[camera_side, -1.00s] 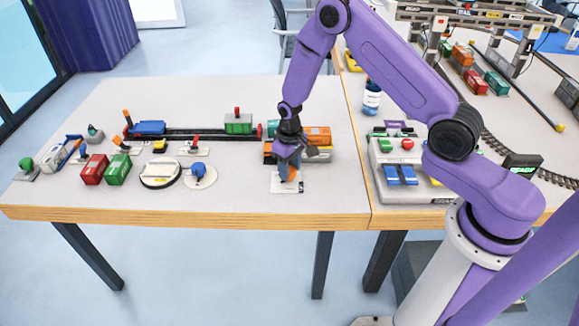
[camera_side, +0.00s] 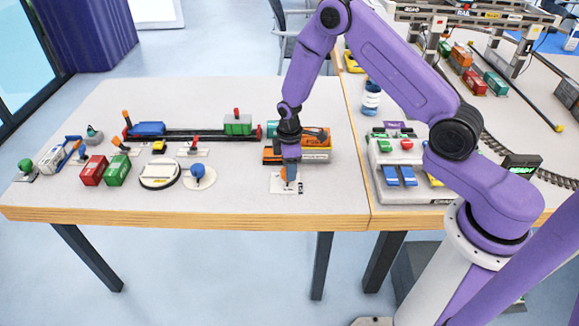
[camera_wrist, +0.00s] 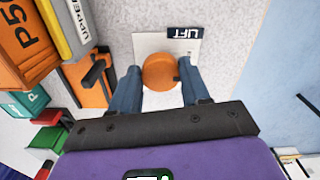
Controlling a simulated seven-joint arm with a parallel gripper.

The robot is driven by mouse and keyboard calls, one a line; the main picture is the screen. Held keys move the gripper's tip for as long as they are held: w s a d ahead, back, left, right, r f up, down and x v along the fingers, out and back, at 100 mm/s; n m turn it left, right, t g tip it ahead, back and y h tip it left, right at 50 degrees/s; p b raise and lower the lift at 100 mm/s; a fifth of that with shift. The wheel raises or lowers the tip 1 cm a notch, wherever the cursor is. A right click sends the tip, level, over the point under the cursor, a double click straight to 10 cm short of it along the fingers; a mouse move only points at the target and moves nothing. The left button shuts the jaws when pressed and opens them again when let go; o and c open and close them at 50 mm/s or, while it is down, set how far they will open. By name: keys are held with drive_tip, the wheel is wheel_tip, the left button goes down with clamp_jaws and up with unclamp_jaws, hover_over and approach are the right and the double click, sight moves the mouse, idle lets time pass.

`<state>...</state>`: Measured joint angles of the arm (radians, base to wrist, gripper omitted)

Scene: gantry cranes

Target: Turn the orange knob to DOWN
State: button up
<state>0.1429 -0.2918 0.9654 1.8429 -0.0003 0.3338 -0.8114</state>
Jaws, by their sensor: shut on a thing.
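The orange knob (camera_wrist: 160,72) sits between the two blue fingers of my gripper (camera_wrist: 161,84) in the wrist view, and the fingers are shut on it. It stands on a white plate (camera_wrist: 150,43) with a dark label (camera_wrist: 185,33) that reads LIFT. In the side view the plate (camera_side: 281,188) lies near the front edge of the table, and my gripper (camera_side: 289,177) points straight down over it. Only a sliver of the knob (camera_side: 284,174) shows there. I cannot read a DOWN mark or tell which way the knob points.
Orange and yellow blocks (camera_side: 318,156) stand just behind the plate, close to my gripper. A blue-knobbed disc (camera_side: 199,178) and a white round turntable (camera_side: 160,174) lie to the left. A control box (camera_side: 410,172) stands to the right. The table front beside the plate is clear (camera_side: 240,195).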

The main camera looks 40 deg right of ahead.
drive_tip(key=shift+w+n, duration=0.1)
drive_tip(key=shift+n, duration=0.5)
drive_tip(key=o, duration=1.1)
drive_tip(key=shift+c, duration=0.2)
wheel_tip(320, 180, up, 18)
drive_tip(key=shift+f, duration=0.25)
drive_tip(key=s+a+r, duration=0.3)
drive_tip(key=s, duration=0.5)
drive_tip(key=s+a+r, duration=0.3)
drive_tip(key=s, duration=0.4)
drive_tip(key=s+d, duration=0.2)
drive_tip(key=s, duration=0.7)
drive_tip(key=s+d+r, duration=0.1)
drive_tip(key=s+d, duration=0.1)
drive_tip(key=s, duration=0.7)
drive_tip(key=shift+s+r, duration=0.2)
drive_tip(key=shift+r, duration=0.1)
